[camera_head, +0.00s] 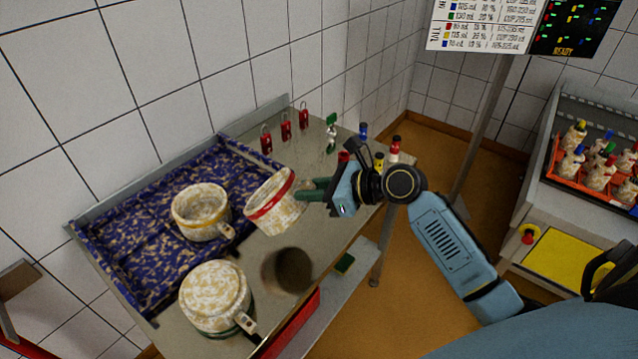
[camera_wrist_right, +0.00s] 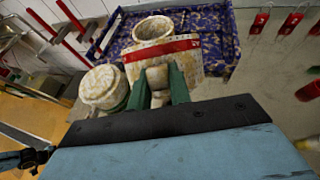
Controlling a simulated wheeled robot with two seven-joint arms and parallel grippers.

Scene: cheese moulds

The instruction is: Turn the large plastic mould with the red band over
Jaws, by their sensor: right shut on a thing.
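The large plastic mould with the red band (camera_head: 283,213) is cream with yellow-brown mottling. It is tilted and held above the steel table, with a dark shadow below it. My right gripper (camera_head: 314,190) comes from the right and is shut on its handle side. In the right wrist view, the green fingers (camera_wrist_right: 160,88) close on the pale handle, and the red band (camera_wrist_right: 160,49) runs near the mould's upper edge. I cannot tell which way its open end faces. My left gripper is not in view.
A yellow-banded mould (camera_head: 187,222) stands open-side up in the blue speckled tray (camera_head: 130,245). A green-banded mould (camera_head: 213,290) stands closed-side up at the near table end. The table (camera_head: 325,240) is clear below the held mould.

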